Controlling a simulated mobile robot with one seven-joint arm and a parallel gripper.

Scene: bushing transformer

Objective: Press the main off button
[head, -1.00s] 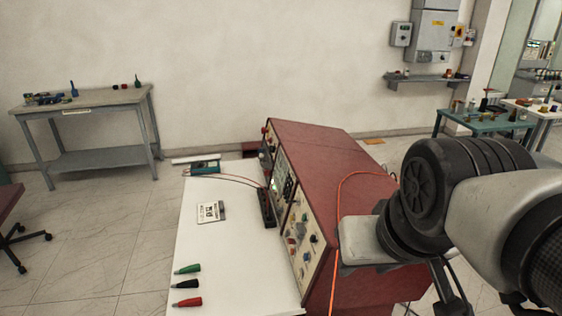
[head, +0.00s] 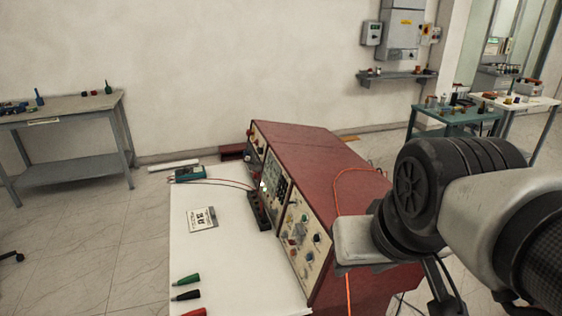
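A red console (head: 325,150) stands on the white table, with its cream control panel (head: 300,240) facing left at a steep angle. The panel carries small knobs and buttons, including a small red spot low on it. They are too small to tell which one is the main off button. My arm (head: 440,200) reaches in from the right and covers the right side of the console. My gripper's fingers do not show.
The white table (head: 205,255) holds a printed card (head: 202,219), a teal meter (head: 189,174) with leads, and green, black and red plugs near the front. An orange cable (head: 337,200) runs over the console. A workbench (head: 70,108) stands left; floor between is clear.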

